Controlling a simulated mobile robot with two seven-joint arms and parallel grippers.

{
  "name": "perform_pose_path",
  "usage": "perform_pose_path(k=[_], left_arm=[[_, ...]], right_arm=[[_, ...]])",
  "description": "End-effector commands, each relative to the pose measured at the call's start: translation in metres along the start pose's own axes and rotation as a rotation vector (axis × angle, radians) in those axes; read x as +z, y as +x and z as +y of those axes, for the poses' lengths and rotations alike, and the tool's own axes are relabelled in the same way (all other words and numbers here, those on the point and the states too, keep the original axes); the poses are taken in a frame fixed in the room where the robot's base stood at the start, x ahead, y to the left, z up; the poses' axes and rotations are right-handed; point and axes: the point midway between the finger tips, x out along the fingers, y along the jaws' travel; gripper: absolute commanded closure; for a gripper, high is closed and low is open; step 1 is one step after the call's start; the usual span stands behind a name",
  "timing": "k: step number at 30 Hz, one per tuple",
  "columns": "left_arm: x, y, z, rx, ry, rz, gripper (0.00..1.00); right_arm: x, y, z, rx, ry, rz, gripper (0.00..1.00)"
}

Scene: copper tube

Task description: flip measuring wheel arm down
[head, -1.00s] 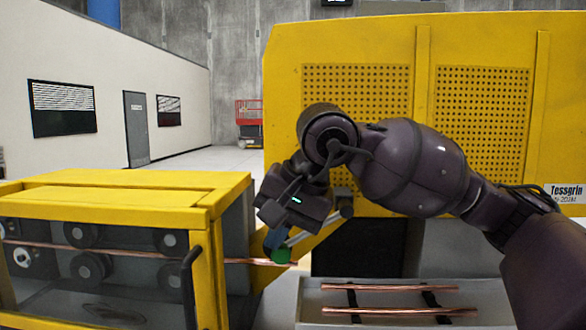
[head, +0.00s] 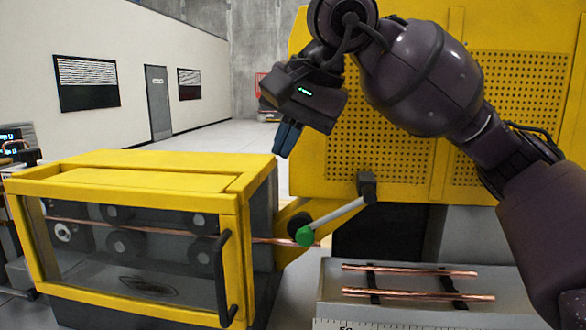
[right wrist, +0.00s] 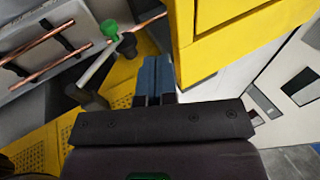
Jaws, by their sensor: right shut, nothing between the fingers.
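The measuring wheel arm (head: 338,213) is a light grey rod running from a dark pivot (head: 367,187) down left to a green knob (head: 306,236). Its knob end is low, by the end of the copper tube (head: 275,241), with a black wheel (head: 298,222) beside it. The arm also shows at upper left in the right wrist view (right wrist: 98,66). My right gripper (head: 286,140) is up and left of the rod, clear of it. Its blue fingers are together and empty, as in the right wrist view (right wrist: 157,78). My left gripper is out of view.
A yellow-framed machine (head: 160,180) with clear panels and a black handle (head: 223,278) stands at left. A grey tray (head: 330,295) holding two copper tubes (head: 415,294) is at lower right. A perforated yellow cabinet (head: 400,120) stands behind.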

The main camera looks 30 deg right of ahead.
Motion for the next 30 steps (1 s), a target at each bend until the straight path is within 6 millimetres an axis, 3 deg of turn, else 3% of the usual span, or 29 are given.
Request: perform_pose_path(k=[6, 23, 26, 30], left_arm=[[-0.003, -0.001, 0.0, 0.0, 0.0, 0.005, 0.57], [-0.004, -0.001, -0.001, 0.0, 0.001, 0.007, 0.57], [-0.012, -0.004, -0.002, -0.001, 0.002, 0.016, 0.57], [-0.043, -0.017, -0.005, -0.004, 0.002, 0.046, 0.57]], right_arm=[[0.0, -0.013, -0.008, 0.0, 0.0, 0.0, 1.0], [0.0, -0.015, -0.009, -0.001, 0.0, 0.001, 1.0], [0.002, -0.027, -0.012, -0.008, -0.002, 0.009, 1.0], [0.006, -0.067, -0.021, -0.031, -0.01, 0.033, 1.0]])
